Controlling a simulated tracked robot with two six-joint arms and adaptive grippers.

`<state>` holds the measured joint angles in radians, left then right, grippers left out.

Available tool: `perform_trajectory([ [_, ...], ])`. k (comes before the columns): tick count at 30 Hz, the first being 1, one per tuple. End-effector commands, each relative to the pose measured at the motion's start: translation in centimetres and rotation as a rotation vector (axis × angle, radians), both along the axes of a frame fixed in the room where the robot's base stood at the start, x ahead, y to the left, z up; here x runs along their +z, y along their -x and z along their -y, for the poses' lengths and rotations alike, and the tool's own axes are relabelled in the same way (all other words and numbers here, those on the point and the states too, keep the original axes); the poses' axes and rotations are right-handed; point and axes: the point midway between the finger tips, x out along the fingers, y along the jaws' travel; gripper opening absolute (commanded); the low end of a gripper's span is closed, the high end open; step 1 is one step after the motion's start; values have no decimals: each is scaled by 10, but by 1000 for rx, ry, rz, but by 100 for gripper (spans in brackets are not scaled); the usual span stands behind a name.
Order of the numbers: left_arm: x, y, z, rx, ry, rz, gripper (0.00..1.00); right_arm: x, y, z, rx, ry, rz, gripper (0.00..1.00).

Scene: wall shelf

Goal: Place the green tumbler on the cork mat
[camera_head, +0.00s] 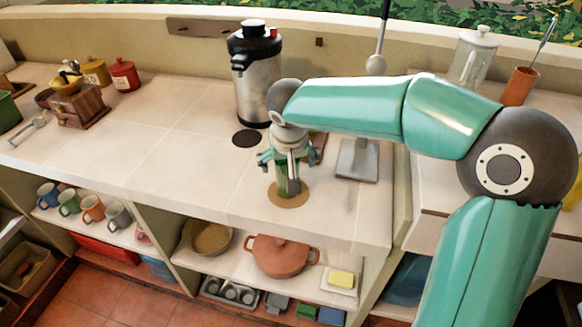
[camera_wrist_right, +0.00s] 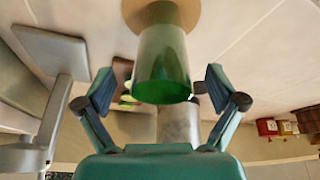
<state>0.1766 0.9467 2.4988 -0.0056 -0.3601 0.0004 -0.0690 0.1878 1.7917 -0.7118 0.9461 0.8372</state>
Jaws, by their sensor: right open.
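The green tumbler (camera_head: 289,186) stands upright on the round cork mat (camera_head: 276,199), near the counter's front edge. The tumbler (camera_wrist_right: 162,62) also shows in the right wrist view, with the cork mat (camera_wrist_right: 190,14) under its base. My right gripper (camera_head: 281,162) is above and around the tumbler's upper part in the head view. In the wrist view its fingers (camera_wrist_right: 156,92) are spread to either side of the tumbler's rim, with a gap on both sides. The gripper hides part of the tumbler in the head view. My left gripper is not in view.
A steel airpot (camera_head: 258,85) stands behind the gripper, with a dark round mat (camera_head: 246,138) before it. A grey metal stand (camera_head: 357,160) is close on the right. The counter left of the cork mat is clear. Shelves below hold mugs and a pot (camera_head: 282,255).

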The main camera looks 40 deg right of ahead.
Motion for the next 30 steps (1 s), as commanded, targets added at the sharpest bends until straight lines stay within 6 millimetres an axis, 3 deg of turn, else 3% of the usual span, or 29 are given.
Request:
perform_trajectory([
  [6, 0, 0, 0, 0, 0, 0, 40, 43, 14, -10, 2, -1, 5, 94],
  [12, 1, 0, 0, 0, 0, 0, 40, 68, 24, -15, 0, 0, 1, 94],
  [30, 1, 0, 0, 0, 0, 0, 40, 74, 27, -16, -1, -1, -1, 94],
])
